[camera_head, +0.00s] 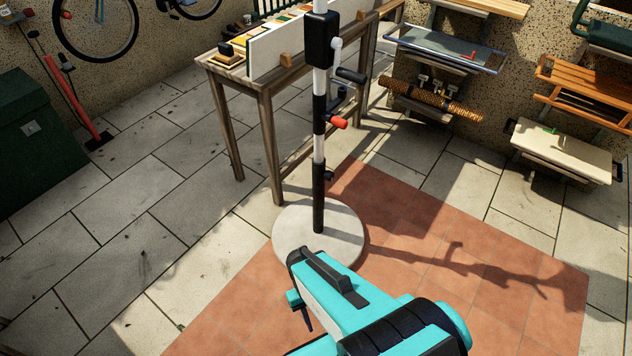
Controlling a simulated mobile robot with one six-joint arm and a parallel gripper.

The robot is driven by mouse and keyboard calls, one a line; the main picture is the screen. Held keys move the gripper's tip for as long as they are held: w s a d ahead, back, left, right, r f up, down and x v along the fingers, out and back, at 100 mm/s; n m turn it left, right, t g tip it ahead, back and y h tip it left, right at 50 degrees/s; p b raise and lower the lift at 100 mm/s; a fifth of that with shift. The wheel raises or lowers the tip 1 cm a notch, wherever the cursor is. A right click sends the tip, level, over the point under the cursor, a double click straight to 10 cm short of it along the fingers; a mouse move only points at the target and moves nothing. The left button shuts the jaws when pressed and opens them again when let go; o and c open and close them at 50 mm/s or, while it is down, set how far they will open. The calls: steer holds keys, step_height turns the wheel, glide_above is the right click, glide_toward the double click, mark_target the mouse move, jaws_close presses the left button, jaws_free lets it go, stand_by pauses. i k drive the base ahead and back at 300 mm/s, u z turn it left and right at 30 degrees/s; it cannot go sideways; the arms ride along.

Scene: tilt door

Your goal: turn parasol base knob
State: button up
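A parasol stand stands upright in the middle of the view. Its round pale base (350,240) rests on the floor and carries a black tube (318,205). A small dark knob (329,175) sits on the right side of the tube's upper part. Higher up the pole are a red-tipped handle (338,123) and a black crank handle (351,76). My teal and black arm reaches in from the bottom, in front of the base's near edge. A dark piece, perhaps a finger of my gripper (306,318), shows below it, apart from the knob. Its opening is hidden.
A wooden workbench (268,130) with boards on it stands close behind the pole. Wall racks with a beige case (562,152) are at the right. A dark green box (38,145) and a red-handled tool (82,108) are at the left. Terracotta tiles (490,290) right of the base are clear.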

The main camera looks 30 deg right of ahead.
mark_target(328, 175)
steer(key=z, duration=0.65)
steer(key=k, duration=0.15)
steer(key=u, duration=2.35)
steer(key=k, duration=1.3)
steer(key=z, duration=0.45)
steer(key=i, duration=0.75)
steer(key=z, duration=0.15)
